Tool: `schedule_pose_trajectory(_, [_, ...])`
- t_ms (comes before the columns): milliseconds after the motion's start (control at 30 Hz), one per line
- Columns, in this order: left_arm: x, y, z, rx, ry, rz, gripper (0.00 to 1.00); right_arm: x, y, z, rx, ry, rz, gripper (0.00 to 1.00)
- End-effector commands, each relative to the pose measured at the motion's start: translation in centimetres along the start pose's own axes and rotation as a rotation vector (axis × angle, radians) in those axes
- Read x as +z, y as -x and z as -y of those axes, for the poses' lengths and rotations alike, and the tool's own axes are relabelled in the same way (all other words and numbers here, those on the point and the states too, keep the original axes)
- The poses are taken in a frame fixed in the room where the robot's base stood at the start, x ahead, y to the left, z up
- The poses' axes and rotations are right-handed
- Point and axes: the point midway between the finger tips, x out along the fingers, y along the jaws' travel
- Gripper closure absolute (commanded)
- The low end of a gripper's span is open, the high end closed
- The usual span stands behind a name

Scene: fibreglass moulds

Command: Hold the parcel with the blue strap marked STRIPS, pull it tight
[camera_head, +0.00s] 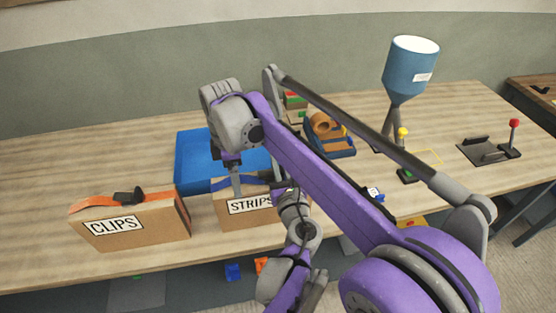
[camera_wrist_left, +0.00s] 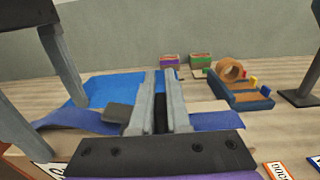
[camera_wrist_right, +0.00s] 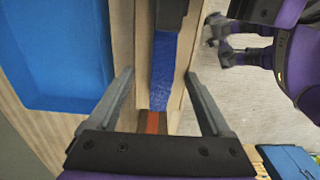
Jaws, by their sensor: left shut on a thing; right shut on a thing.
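The STRIPS parcel (camera_head: 252,222), a brown box, stands near the table's front edge. Its blue strap (camera_wrist_right: 164,70) runs along its top. My right gripper (camera_head: 237,186) comes down over the parcel from above. Its fingers straddle the box's thickness, one on each side, in the right wrist view (camera_wrist_right: 165,100). My left gripper (camera_head: 289,190) is at the parcel's right end. In the left wrist view (camera_wrist_left: 160,115) its fingers are closed on the blue strap (camera_wrist_left: 215,121), right of a dark buckle (camera_wrist_left: 121,113). Arms hide part of the parcel.
The CLIPS parcel (camera_head: 130,235) with an orange strap stands to the left. A blue tray (camera_head: 192,160) lies behind the STRIPS parcel. A blue hopper (camera_head: 408,70), a blue holder with a tan roll (camera_head: 325,130) and a dark fixture (camera_head: 485,152) stand to the right.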

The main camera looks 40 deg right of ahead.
Motion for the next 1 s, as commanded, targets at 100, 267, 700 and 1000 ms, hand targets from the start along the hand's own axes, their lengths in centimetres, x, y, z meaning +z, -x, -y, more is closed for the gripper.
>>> schedule_pose_trajectory(100, [-0.2, -0.1, 1.4, 0.002, 0.003, -0.001, 1.0, 0.4, -0.6, 0.0, 0.0, -0.004, 0.01, 1.0])
schedule_pose_trajectory(267, [-0.2, -0.1, 4.2, -0.001, 0.001, 0.0, 1.0, 0.3, -0.6, 0.1, -0.001, -0.003, 0.009, 1.0])
schedule_pose_trajectory(700, [-0.1, -0.1, 4.5, -0.002, 0.001, 0.0, 0.72, 0.2, -0.6, 0.1, -0.001, -0.002, 0.007, 1.0])
schedule_pose_trajectory(1000, [-0.1, 0.9, 4.5, -0.003, 0.001, 0.0, 0.72, 0.3, -0.6, 0.1, -0.001, -0.001, 0.008, 1.0])
